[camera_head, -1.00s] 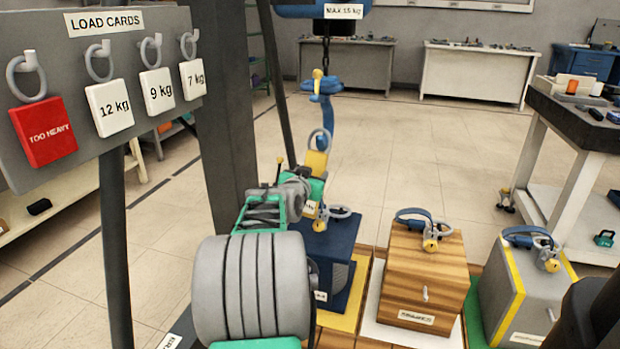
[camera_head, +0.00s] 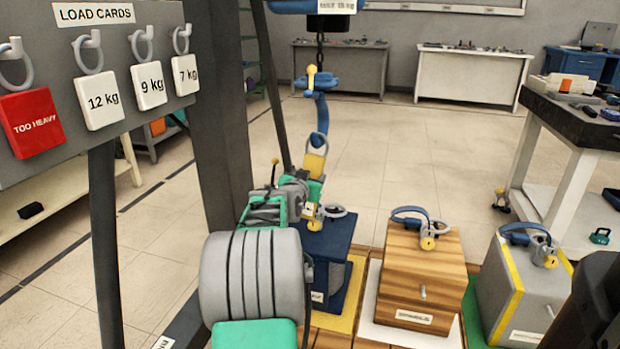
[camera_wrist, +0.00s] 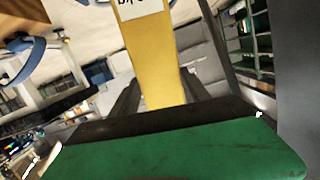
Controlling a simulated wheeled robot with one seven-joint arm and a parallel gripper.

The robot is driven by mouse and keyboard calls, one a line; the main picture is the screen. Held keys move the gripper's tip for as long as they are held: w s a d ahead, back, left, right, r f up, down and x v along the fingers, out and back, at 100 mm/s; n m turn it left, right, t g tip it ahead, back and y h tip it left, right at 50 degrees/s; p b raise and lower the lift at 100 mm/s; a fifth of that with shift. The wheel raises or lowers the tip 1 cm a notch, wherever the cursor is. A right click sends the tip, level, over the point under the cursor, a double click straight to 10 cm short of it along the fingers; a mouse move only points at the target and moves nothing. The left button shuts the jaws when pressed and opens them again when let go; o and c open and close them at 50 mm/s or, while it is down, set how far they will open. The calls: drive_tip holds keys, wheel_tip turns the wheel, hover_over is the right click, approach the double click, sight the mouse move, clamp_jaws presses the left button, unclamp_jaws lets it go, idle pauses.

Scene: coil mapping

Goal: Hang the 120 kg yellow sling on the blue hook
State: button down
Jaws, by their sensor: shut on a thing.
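The yellow sling (camera_head: 314,164) hangs upright with a grey ring (camera_head: 317,136) at its top; it fills the middle of the wrist view (camera_wrist: 155,65), with a white label whose text I cannot read in full. My gripper (camera_head: 311,187) is shut on the sling below the ring. The blue hook (camera_head: 321,112) hangs from the hoist, with a yellow latch piece at its top. The ring is at the hook's lower end and overlaps it in the head view. I cannot tell whether the hook passes through the ring.
A dark blue box (camera_head: 323,245) with a ring and yellow clasp stands below my gripper. A wooden box (camera_head: 422,275) and a grey box (camera_head: 520,290) stand to its right. A load-card board (camera_head: 60,45) and a dark post (camera_head: 222,120) are at left. Open floor lies behind.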

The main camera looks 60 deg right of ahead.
drive_tip(key=shift+c, duration=2.2)
unclamp_jaws()
drive_tip(key=w+a+r+n+t+y+p, duration=0.1)
drive_tip(key=w+a+r+n+y+p, duration=0.3)
drive_tip(key=a+p, duration=0.6)
drive_tip(key=w+a+r+n+t+y+p, duration=0.15)
drive_tip(key=w+a+r+p, duration=0.5)
drive_tip(key=a, duration=0.75)
drive_tip(key=w+a+r+n+t+y+p, duration=0.3)
drive_tip(key=a+r+p, duration=0.35)
drive_tip(key=a, duration=0.65)
drive_tip(key=s+a+r+n+g+y+p, duration=0.1)
drive_tip(key=s+a+r+n+y+p, duration=0.1)
drive_tip(key=a+p, duration=0.3)
drive_tip(key=s+a+r+n+g+y+p, duration=0.2)
drive_tip(key=s+a+r+n+p, duration=0.2)
drive_tip(key=a, duration=0.9)
drive_tip(key=s+a+r+n+g+y+p, duration=0.2)
drive_tip(key=s+a+r+n+y+p, duration=0.1)
drive_tip(key=a+p, duration=0.4)
drive_tip(key=s+a, duration=0.1)
drive_tip(key=a, duration=0.2)
drive_tip(key=shift+s+r+p, duration=0.15)
drive_tip(key=shift+s+p, duration=0.05)
drive_tip(key=shift+p, duration=0.1)
